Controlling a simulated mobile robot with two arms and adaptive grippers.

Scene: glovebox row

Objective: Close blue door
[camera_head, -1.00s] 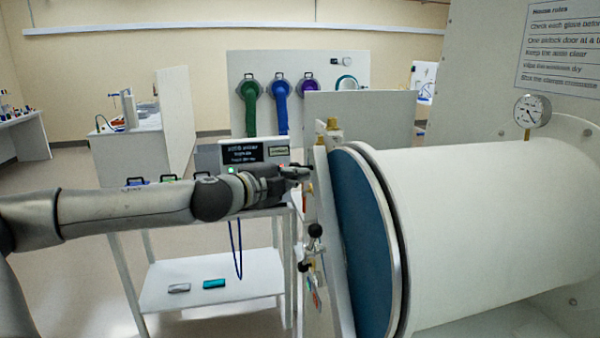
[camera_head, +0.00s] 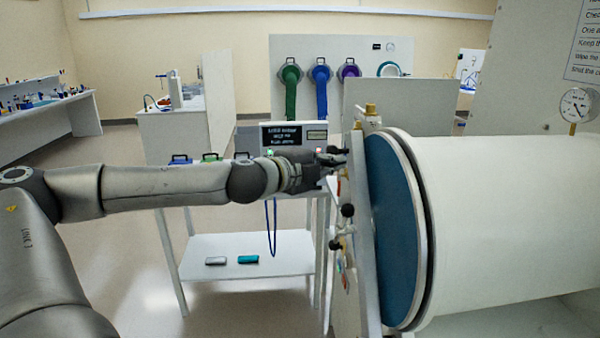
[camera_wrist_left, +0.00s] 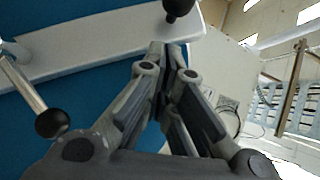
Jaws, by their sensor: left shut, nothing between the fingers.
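The blue door (camera_head: 392,230) is a round blue disc at the left end of a big white cylinder (camera_head: 510,210). It stands at or very near the cylinder's rim; I cannot tell if it is fully seated. A pale bar (camera_head: 361,235) with black knobs crosses its outer face. My left gripper (camera_head: 340,155) is shut and empty, with its tips at the bar's upper part. In the left wrist view the shut fingers (camera_wrist_left: 168,48) are over the pale bar (camera_wrist_left: 100,42), in front of the blue door (camera_wrist_left: 100,100); contact is unclear. My right gripper is not in view.
A white cart (camera_head: 250,253) with a display box (camera_head: 285,136) on top stands behind my left arm. A panel with green, blue and purple gloves (camera_head: 321,85) is farther back. A pressure gauge (camera_head: 576,104) sits above the cylinder. Floor at the left is clear.

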